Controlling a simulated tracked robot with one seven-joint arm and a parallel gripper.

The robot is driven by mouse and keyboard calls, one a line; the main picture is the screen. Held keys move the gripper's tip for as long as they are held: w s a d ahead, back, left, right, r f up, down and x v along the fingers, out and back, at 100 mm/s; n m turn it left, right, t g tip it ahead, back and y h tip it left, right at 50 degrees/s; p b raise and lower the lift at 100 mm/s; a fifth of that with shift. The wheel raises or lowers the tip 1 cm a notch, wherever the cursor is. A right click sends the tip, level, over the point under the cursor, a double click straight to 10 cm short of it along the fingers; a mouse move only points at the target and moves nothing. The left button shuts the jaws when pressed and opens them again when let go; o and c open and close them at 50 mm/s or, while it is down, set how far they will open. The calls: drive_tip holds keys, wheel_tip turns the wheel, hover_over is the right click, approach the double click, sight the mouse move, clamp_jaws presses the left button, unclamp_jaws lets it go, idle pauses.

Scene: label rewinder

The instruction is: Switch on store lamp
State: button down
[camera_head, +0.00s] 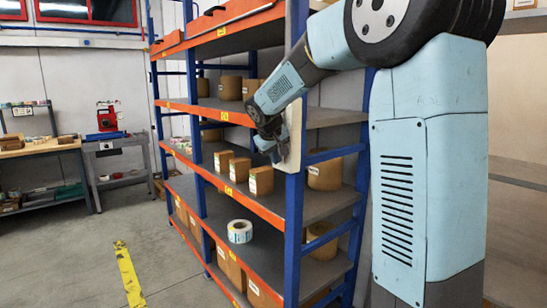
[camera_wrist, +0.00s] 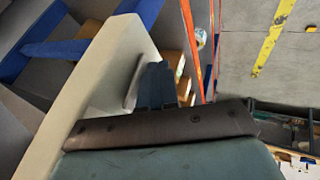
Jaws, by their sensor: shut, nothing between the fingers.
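A beige board (camera_head: 297,100) is fixed upright on the blue front post of the shelf rack. The same board (camera_wrist: 97,75) fills the left of the wrist view. A small pale plate (camera_wrist: 134,88) stands out from its face beside my fingers; I cannot make out a switch lever on it. My gripper (camera_head: 277,152) is shut and empty, at the lower part of the board. In the wrist view my gripper's dark fingers (camera_wrist: 157,84) are together, close to the pale plate. I cannot tell whether they touch it. No lamp can be made out.
A workbench (camera_head: 40,148) and a table with a red device (camera_head: 107,117) stand at the left. The floor with a yellow strip (camera_head: 129,275) is clear.

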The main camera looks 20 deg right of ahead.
drive_tip(key=shift+r, duration=0.15)
drive_tip(key=shift+r, duration=0.7)
drive_tip(key=shift+a, duration=0.1)
drive_tip(key=s+a+r, duration=0.6)
drive_tip(key=s+a, duration=0.1)
drive_tip(key=shift+s+a+r, duration=0.15)
drive_tip(key=shift+a+r, duration=0.05)
drive_tip(key=shift+a, duration=0.15)
idle(0.3)
